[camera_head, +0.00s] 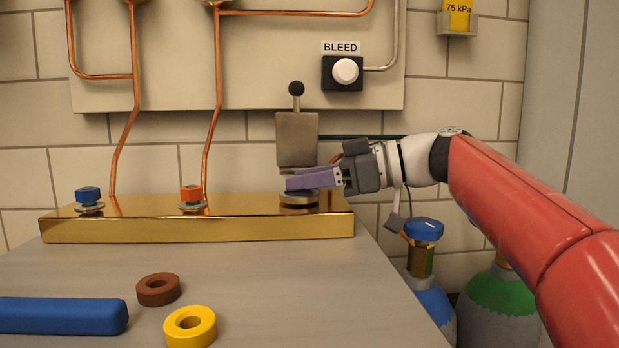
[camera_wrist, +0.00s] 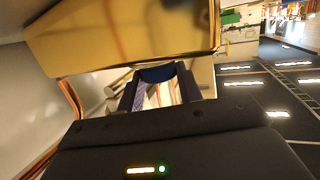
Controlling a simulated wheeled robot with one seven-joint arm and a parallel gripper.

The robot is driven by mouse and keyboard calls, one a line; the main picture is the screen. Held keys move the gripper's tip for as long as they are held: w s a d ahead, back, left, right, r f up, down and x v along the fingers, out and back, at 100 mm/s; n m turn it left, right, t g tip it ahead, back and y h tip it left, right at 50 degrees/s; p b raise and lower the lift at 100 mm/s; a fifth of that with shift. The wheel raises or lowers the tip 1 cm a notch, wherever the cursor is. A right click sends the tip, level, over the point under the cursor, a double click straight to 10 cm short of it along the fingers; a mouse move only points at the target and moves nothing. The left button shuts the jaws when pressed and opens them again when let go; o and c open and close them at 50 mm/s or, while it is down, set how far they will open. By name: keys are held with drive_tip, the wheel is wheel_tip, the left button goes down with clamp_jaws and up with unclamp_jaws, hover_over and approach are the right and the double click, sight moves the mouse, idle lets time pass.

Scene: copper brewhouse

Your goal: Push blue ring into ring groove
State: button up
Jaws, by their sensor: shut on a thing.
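My gripper (camera_head: 302,180) reaches in from the right with its purple fingers over the right end of the brass bar (camera_head: 140,228). It is shut on the blue ring (camera_wrist: 158,73), which shows as a dark blue curved edge between the fingertips in the wrist view. In the head view the fingers mostly hide the ring. Directly below the fingers is a round grey fitting (camera_head: 299,198) on the bar. The ring groove itself cannot be made out, and I cannot tell whether the ring touches the fitting.
A grey block (camera_head: 297,140) with a black knob stands close above and behind the fingers. A brown ring (camera_head: 158,289), a yellow ring (camera_head: 190,327) and a blue bar (camera_head: 62,315) lie on the grey bench. Gas cylinders (camera_head: 498,303) stand at the right.

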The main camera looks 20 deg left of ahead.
drive_tip(key=shift+f, duration=0.6)
drive_tip(key=shift+r+p, duration=0.3)
drive_tip(key=shift+r, duration=0.25)
drive_tip(key=o, duration=1)
drive_tip(key=shift+o, duration=0.2)
drive_tip(key=shift+v, duration=2.5)
drive_tip(key=shift+r, duration=0.1)
